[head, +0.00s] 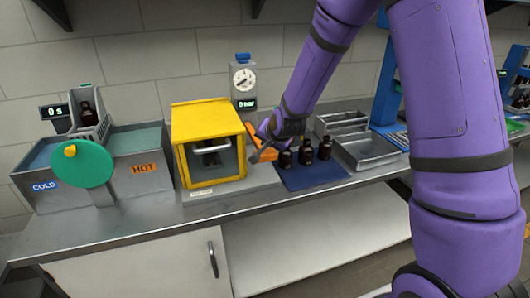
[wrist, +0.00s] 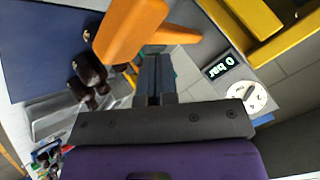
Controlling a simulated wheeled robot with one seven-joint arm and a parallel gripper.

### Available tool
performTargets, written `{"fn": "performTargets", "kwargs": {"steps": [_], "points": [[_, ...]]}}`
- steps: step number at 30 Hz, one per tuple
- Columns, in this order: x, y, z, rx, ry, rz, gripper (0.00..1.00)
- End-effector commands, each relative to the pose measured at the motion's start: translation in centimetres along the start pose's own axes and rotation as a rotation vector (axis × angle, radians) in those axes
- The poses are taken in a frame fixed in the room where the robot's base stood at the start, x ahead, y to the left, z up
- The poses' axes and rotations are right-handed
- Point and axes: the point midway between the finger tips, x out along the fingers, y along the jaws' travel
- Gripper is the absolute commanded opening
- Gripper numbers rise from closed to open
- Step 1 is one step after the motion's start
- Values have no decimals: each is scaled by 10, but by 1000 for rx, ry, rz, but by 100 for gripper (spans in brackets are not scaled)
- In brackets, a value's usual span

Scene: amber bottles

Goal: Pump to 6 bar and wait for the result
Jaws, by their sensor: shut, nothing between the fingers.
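The pressure station is a yellow-framed chamber (head: 208,188) with a clear front, which appears closed. Behind it stands a grey post with a round dial gauge (head: 243,80) and a small display (head: 246,104) reading 0 bar. In the wrist view the display (wrist: 222,66) also reads 0 bar, beside the dial (wrist: 246,96). An orange handle (wrist: 130,30) lies just past my fingertips in the wrist view; I cannot tell whether they touch. My gripper (head: 265,148) is shut and empty, right of the chamber. Its dark fingers (wrist: 155,75) also show in the wrist view.
Several amber bottles (head: 305,152) stand on a blue mat (head: 312,180) right of my gripper, close to it. Metal trays (head: 368,152) lie beyond. At left are COLD and HOT baths (head: 136,168), a green disc (head: 83,166) and a bottle (head: 86,112) in a raised holder.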

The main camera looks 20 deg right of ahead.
Motion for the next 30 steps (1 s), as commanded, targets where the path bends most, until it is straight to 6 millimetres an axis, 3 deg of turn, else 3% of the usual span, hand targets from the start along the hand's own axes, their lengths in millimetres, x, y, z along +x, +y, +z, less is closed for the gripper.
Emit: {"fn": "performTargets", "kwargs": {"steps": [30], "points": [[5,4,4,0,0,1,0]]}}
